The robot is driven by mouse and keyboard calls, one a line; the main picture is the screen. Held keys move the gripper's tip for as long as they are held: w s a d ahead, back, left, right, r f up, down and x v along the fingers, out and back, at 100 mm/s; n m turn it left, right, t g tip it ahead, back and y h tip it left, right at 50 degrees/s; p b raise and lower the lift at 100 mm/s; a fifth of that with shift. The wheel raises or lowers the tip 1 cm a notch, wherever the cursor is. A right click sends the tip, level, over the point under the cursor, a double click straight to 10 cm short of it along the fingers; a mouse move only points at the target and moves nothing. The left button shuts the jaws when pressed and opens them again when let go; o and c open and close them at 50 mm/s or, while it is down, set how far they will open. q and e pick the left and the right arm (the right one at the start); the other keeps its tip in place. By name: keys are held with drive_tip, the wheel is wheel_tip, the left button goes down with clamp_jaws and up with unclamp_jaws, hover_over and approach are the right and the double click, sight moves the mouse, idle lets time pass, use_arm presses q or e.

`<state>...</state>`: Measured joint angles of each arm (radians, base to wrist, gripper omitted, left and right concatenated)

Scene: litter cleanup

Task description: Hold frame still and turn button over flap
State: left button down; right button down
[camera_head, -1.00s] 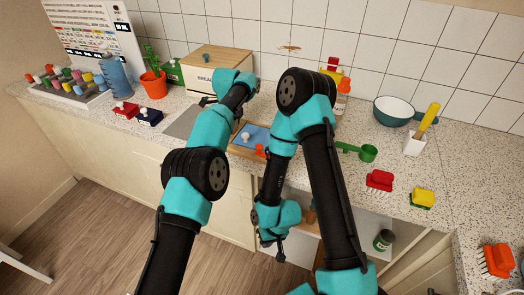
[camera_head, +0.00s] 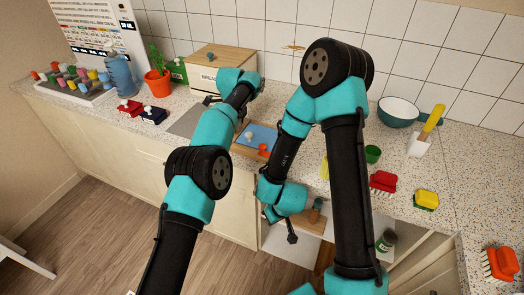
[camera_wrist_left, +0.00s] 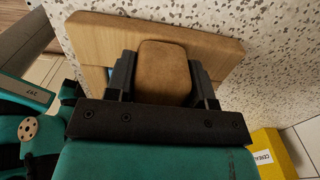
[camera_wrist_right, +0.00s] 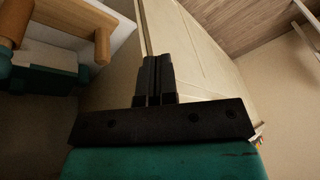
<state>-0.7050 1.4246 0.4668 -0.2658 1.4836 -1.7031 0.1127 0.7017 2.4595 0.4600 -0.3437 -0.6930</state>
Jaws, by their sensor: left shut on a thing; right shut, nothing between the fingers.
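The wooden frame (camera_head: 239,150) with a blue panel (camera_head: 262,133) lies on the counter, partly hidden by my right arm. A white knob (camera_head: 248,136) and an orange-red round piece (camera_head: 263,148) show on it; I cannot tell which is the button or where the flap's edge lies. In the left wrist view my left gripper (camera_wrist_left: 164,75) is shut on a brown block (camera_wrist_left: 164,68) at the frame's wooden bar (camera_wrist_left: 225,50). My right gripper (camera_head: 291,236) is shut and empty, low in front of the cabinet, apart from the frame; it also shows in the right wrist view (camera_wrist_right: 155,65).
A breadbox (camera_head: 222,66) stands behind my left arm. The cabinet under the counter is open, with a jar (camera_head: 386,240).

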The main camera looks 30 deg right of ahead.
wheel_tip(320, 180, up, 30)
drive_tip(key=w+a+n+t+h, duration=0.1)
drive_tip(key=n+t, duration=0.3)
drive_tip(key=n, duration=0.4)
drive_tip(key=shift+w+h, duration=0.5)
drive_tip(key=shift+w, duration=0.3)
drive_tip(key=shift+a+f, duration=0.1)
approach(258, 154)
drive_tip(key=shift+a+f, duration=1.3)
drive_tip(key=shift+f, duration=0.5)
drive_tip(key=shift+w+d, duration=1.3)
